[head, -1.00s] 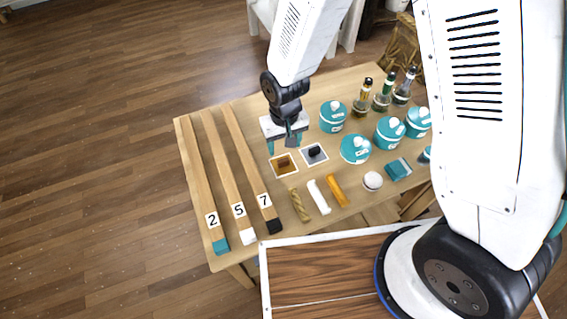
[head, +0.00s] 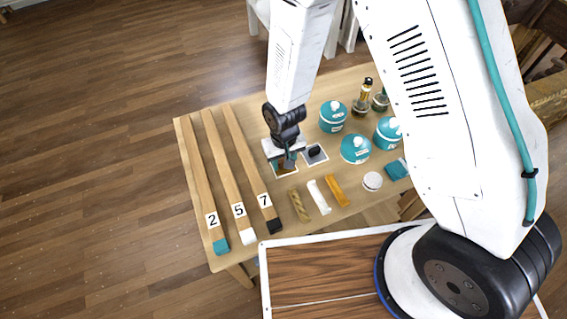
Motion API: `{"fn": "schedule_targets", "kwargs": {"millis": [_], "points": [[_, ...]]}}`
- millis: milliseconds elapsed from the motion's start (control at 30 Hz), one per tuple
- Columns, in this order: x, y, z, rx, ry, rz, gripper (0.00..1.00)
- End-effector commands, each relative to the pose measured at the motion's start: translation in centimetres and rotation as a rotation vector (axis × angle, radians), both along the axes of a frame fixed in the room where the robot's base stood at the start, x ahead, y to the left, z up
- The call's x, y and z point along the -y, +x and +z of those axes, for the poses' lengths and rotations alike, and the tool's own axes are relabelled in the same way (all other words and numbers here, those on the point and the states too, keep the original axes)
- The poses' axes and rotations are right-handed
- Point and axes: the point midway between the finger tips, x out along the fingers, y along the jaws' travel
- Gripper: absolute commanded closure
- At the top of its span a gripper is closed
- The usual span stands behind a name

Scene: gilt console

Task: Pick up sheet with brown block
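The sheet with the brown block (head: 282,171) is a small brown-orange square with a pale border, lying on the wooden table in the head view. My gripper (head: 288,161) is low over it, pointing down. The gripper hides most of the sheet and its brown block. I cannot tell whether the fingers touch the block or how far apart they are. A grey sheet with a black block (head: 315,153) lies just to the right.
Three long wooden bars labelled 2, 5 and 7 (head: 239,211) lie at left. Teal lidded jars (head: 355,149) and bottles stand at right. A twisted bar (head: 299,204), a white bar (head: 319,196) and an orange bar (head: 337,190) lie in front. The wooden table (head: 218,125) has bare room behind.

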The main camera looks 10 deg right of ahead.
Motion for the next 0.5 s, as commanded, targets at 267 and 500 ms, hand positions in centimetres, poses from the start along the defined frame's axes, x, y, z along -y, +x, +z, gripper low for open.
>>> {"fn": "schedule_targets", "kwargs": {"millis": [267,500], "points": [[0.0,0.01,0.03,0.0,0.0,0.0,0.89],[0.01,0.05,0.35,0.001,0.0,0.0,0.89]]}}
